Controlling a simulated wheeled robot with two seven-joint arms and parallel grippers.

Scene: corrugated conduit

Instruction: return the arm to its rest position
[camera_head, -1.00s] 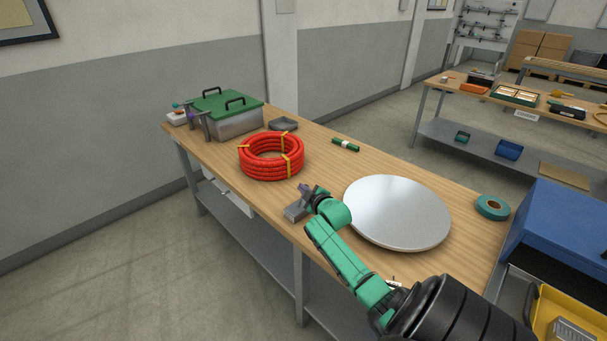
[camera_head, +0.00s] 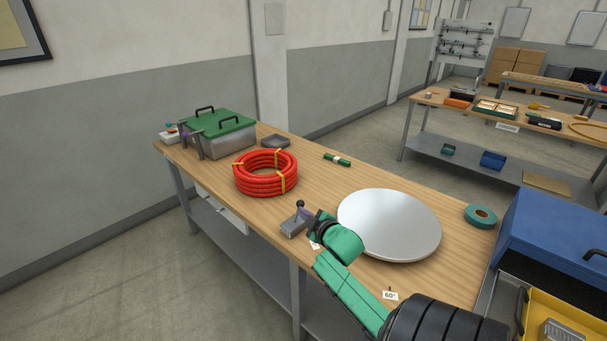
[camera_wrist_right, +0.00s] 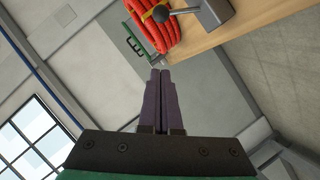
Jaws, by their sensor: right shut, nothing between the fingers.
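My right arm, green and black, reaches in from the lower right in the head view. Its right gripper (camera_head: 307,215) is beside a small grey lever box with a dark ball knob (camera_head: 300,204) near the table's front edge. In the right wrist view the two purple fingers (camera_wrist_right: 160,72) lie together, shut and empty. The ball knob (camera_wrist_right: 161,13) and the grey box (camera_wrist_right: 215,12) show beyond the fingertips, apart from them in that picture. My left gripper is not in view.
The wooden bench (camera_head: 315,180) holds a red conduit coil (camera_head: 265,173), a green-lidded metal box (camera_head: 222,134), a round silver disc (camera_head: 390,224) and teal tape (camera_head: 481,216). A blue case (camera_head: 555,235) stands at the right. Bare floor lies front left.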

